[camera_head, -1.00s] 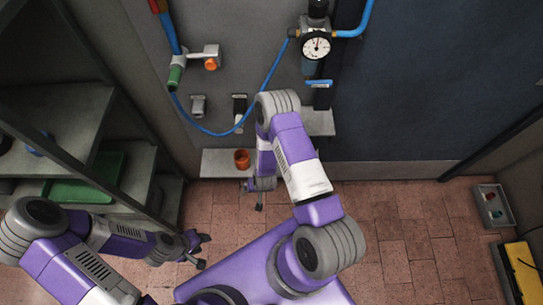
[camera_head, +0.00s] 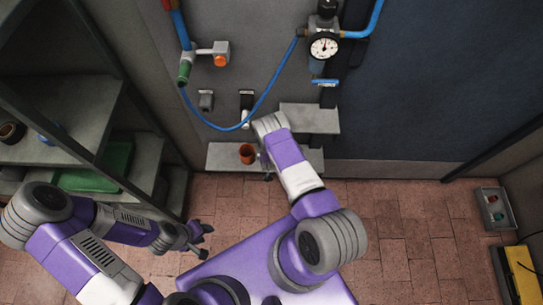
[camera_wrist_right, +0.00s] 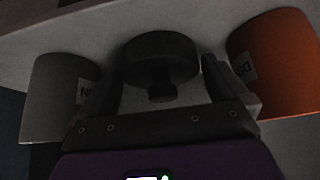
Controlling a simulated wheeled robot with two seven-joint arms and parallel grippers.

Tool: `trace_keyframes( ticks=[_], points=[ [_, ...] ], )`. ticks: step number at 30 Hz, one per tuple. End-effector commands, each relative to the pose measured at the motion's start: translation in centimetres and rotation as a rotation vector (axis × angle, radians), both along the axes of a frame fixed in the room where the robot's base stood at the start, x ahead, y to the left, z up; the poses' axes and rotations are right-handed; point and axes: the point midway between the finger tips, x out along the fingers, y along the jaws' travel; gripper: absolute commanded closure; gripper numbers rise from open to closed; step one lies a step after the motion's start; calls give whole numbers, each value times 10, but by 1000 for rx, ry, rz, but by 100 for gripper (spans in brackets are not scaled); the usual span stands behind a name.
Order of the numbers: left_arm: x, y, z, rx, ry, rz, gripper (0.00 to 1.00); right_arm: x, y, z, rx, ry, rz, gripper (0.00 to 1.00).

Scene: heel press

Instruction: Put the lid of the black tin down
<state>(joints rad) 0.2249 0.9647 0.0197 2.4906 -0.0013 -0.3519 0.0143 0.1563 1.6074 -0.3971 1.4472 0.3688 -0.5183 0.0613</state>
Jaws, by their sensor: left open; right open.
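A round black piece with a small knob (camera_wrist_right: 160,62), which looks like the tin's lid, lies between the open fingers of my right gripper (camera_wrist_right: 161,80) in the right wrist view. It is against the pale shelf surface; I cannot tell whether it touches. I cannot make out a black tin body. In the head view the right gripper is mostly hidden by its arm, near the low wall shelf (camera_head: 222,160). My left gripper (camera_head: 203,240) is open and empty, away from the shelf, at the lower left.
An orange tin (camera_head: 247,153) stands on the low shelf; it also shows right of the fingers (camera_wrist_right: 280,65). A labelled grey tin (camera_wrist_right: 58,95) is left of them. A small ledge (camera_head: 312,118) juts out above. Shelving (camera_head: 60,110) is at left, a yellow case (camera_head: 522,275) at right.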

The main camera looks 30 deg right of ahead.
Motion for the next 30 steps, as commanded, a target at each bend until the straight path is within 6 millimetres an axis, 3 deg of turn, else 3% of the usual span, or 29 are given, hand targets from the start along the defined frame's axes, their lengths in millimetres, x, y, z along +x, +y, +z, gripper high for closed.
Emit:
trace_keyframes(
  ticks=[9, 18, 25, 30],
  points=[
    [0, 0, -1, 0, 0, 0, 57, 3, -2, -4, -1, -1, 0, 0],
    [0, 0, -1, 0, 0, 0, 57, 3, -2, -4, 0, -1, -1, 44],
    [0, 0, 0, 0, 0, 0, 57, 3, -2, 1, 0, -1, -1, 44],
    [0, 0, 10, 0, 0, 0, 57, 4, -1, 28, 0, -2, 0, 44]
  ],
)
